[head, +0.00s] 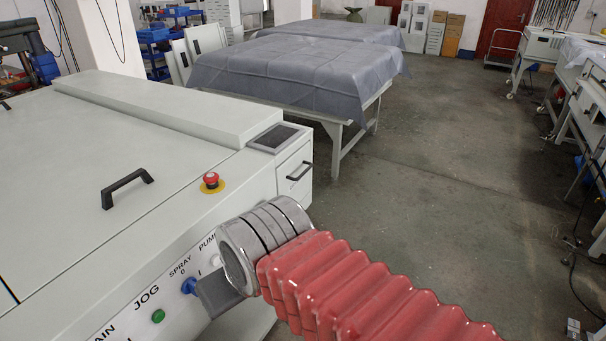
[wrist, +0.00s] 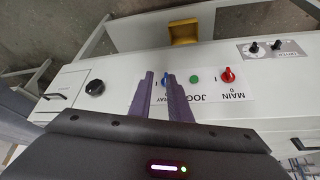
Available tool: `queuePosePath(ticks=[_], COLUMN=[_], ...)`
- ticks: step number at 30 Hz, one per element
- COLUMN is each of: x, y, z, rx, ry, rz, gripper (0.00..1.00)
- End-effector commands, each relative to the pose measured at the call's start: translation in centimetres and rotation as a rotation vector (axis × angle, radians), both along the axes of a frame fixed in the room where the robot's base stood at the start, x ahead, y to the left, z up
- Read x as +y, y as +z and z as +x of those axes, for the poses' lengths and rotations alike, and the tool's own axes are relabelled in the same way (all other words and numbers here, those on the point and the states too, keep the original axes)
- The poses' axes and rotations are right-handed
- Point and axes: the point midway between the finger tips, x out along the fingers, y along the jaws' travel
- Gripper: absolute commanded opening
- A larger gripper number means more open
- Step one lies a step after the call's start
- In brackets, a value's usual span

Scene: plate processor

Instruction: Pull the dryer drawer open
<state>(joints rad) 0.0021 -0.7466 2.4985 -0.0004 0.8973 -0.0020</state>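The drawer (head: 295,172) is a pale front on the right end of the white machine, below a dark screen, with a black bar handle (head: 299,171). It looks shut. In the wrist view its handle (wrist: 56,96) shows at the far left. My gripper (head: 203,291) is at the control panel, to the left of and below the drawer in the head view. In the wrist view my gripper's (wrist: 159,74) two purple fingers stand apart, with the blue spray knob (wrist: 165,79) showing between the tips. I cannot tell whether they touch it.
The machine top has another black handle (head: 127,187) and a red emergency button (head: 211,181). The panel also has a green button (wrist: 195,79), a red knob (wrist: 228,75) and a black knob (wrist: 95,88). Covered tables (head: 295,75) stand behind. The floor (head: 430,190) to the right is clear.

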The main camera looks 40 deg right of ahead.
Motion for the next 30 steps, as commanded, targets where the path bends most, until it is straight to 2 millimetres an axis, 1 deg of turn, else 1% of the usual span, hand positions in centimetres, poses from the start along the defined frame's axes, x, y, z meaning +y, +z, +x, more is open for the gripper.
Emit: queuePosePath(ticks=[5, 8, 14, 21, 26, 30], x=[-1.0, -2.5, -5.8, -10.4, -13.7, -16.7], y=[-0.6, -1.3, -3.4, -6.7, -9.3, -11.7], z=[1.4, 3.0, 6.7, 10.5, 12.5, 13.9], rx=[0.000, -0.002, -0.008, -0.011, -0.013, -0.015], ry=[-0.009, -0.017, -0.032, -0.042, -0.045, -0.047], rz=[-0.016, -0.035, -0.083, -0.142, -0.180, -0.212], gripper=[0.17, 0.17, 0.17, 0.17, 0.17, 0.17])
